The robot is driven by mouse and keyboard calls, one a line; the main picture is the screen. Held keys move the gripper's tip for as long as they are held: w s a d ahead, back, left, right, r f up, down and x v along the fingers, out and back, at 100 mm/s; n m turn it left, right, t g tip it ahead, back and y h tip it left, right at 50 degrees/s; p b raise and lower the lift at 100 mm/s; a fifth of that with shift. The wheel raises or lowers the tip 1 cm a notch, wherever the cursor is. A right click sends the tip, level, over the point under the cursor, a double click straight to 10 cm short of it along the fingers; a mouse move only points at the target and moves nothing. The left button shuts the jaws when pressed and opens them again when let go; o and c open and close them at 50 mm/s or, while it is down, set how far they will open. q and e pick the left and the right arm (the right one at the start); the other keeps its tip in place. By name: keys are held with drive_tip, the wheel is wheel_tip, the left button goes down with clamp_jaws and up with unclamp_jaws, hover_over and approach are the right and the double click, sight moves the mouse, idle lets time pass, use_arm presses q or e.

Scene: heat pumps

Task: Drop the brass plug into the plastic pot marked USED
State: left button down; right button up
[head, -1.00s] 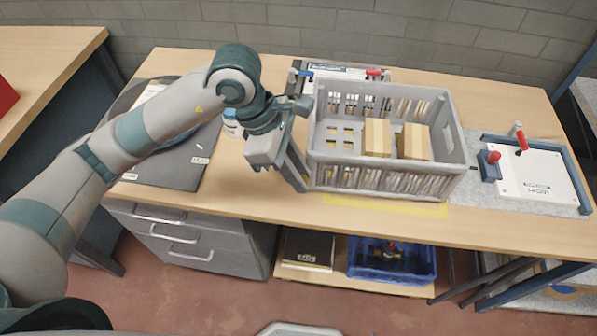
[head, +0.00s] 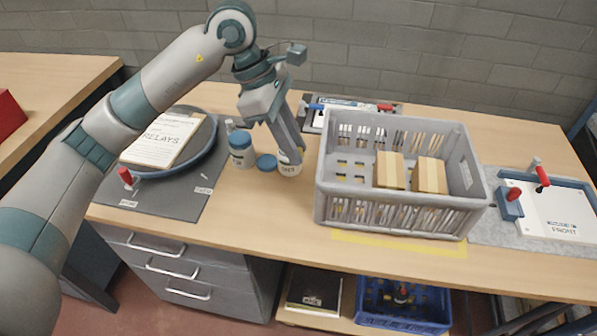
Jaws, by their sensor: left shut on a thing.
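My left gripper (head: 294,148) points down at the mouth of an open white plastic pot (head: 289,168) with a dark mark on its front, which looks like USED. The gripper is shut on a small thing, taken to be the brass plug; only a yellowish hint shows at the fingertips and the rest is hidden. The fingers overlap the pot's rim in the head view, so I cannot tell whether the tips are inside it. A loose blue lid (head: 267,162) lies left of the pot. My right gripper is not in view.
A blue-lidded pot (head: 241,158) stands to the left. A grey crate (head: 390,213) with cartons stands close on the right. A round dark tray (head: 205,150) holds a RELAYS sheet (head: 165,138) on a dark mat. A white fixture plate (head: 552,212) lies far right. The front table strip is clear.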

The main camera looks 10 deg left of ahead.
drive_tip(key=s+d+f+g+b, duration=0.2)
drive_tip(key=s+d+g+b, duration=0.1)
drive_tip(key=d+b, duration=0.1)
use_arm(q)
drive_tip(key=w+a+f, duration=0.1)
drive_tip(key=w+a, duration=0.1)
drive_tip(key=w, duration=0.4)
drive_tip(key=w+a+f+b, duration=0.1)
drive_tip(key=w+a, duration=0.1)
drive_tip(key=w, duration=0.4)
drive_tip(key=shift+a+f, duration=0.35)
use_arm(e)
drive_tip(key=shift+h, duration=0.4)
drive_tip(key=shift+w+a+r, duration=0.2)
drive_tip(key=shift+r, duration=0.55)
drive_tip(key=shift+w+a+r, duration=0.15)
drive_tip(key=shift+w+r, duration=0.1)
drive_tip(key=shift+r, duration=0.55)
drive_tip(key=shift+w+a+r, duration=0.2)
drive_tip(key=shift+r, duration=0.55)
use_arm(q)
drive_tip(key=shift+f, duration=0.15)
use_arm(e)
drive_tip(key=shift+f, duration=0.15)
use_arm(q)
drive_tip(key=shift+b+x, duration=0.85)
drive_tip(key=shift+x, duration=0.3)
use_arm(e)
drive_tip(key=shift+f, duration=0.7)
